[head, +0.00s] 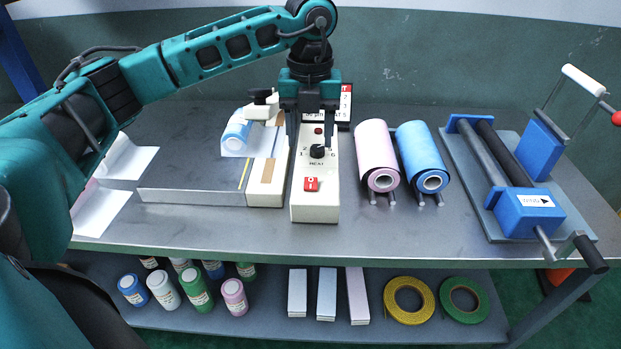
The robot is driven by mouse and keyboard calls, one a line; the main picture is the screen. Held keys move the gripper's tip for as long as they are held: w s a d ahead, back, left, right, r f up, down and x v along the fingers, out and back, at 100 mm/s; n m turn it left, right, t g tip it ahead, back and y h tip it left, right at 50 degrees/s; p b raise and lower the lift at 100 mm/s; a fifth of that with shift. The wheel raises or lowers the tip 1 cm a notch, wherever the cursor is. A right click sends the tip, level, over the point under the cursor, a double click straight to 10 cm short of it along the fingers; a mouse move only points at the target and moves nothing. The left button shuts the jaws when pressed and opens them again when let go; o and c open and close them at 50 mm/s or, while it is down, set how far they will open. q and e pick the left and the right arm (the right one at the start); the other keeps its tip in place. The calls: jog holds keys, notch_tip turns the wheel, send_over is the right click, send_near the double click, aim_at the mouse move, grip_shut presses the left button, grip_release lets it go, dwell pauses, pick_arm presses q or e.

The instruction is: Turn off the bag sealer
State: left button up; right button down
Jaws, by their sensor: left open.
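The bag sealer's cream control box (315,208) stands in the middle of the bench. A red switch (311,184) sits low on its top face, with a black heat knob (317,151) above it and a dark red round part near its far end. The sealer's long bed (266,185) lies just left of the box. My left gripper (312,143) points down over the far part of the box, open, its fingers on either side of the knob area. I cannot tell whether it touches the box. The switch's on or off position is too small to read. My right gripper is not in view.
A blue-white film roll (236,136) lies behind a grey metal plate (190,197). Pink (374,150) and blue (420,150) rolls lie right of the sealer. A roller machine (525,205) stands at the far right. Bottles, boxes and tape rolls fill the lower shelf (260,322).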

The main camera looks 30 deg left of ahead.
aim_at(311, 189)
pick_arm(q)
notch_tip(311, 189, down, 11)
jog(key=shift+f, duration=0.15)
jog(key=shift+c, duration=0.2)
grip_shut()
jog(key=shift+w+a+r+g+h+p, duration=0.1)
jog(key=shift+w+g+h+p, duration=0.15)
jog(key=shift+g+h, duration=0.4)
jog(key=shift+w+a+r+g+h+p, duration=0.1)
jog(key=shift+w+g+h, duration=0.2)
jog(key=shift+g, duration=0.65)
jog(key=shift+s, duration=0.1)
jog(key=shift+o, duration=0.2)
grip_release()
jog(key=v, duration=1.3)
jog(key=shift+b, duration=0.35)
